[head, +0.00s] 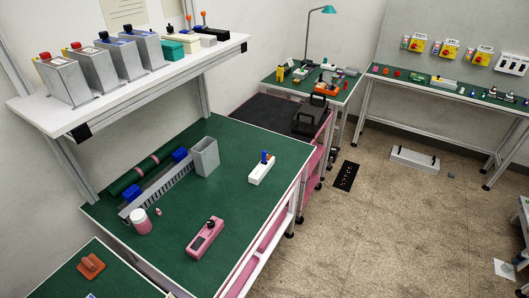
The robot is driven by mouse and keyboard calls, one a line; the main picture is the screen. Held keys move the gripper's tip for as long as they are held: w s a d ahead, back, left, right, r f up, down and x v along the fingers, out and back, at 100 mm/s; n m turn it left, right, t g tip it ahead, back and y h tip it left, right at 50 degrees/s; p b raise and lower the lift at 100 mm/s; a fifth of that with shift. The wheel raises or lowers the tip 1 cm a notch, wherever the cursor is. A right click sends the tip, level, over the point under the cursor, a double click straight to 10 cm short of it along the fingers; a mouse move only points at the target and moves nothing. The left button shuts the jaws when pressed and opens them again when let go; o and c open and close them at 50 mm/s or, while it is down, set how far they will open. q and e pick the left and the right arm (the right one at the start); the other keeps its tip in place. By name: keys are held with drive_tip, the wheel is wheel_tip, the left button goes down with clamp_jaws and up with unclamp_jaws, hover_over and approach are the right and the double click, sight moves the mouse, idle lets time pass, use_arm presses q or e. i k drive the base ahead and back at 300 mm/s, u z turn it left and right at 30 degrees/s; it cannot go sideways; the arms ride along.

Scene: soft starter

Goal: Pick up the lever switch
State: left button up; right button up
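A small white block with an upright blue lever on top (261,172), which looks like the lever switch, stands on the right part of the green workbench top (225,203). It stands upright and nothing touches it. Neither of my grippers shows in the head view.
A pink handheld device (205,239), a pink-and-white jar (141,222), a grey open bin (204,157) and a slotted grey duct (160,188) share the bench. The white shelf (150,80) overhangs its back. Bench space around the white block is clear.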

sight(260, 171)
drive_tip(key=k, duration=0.5)
drive_tip(key=z, duration=0.55)
drive_tip(key=i, duration=1.75)
drive_tip(key=u, duration=0.6)
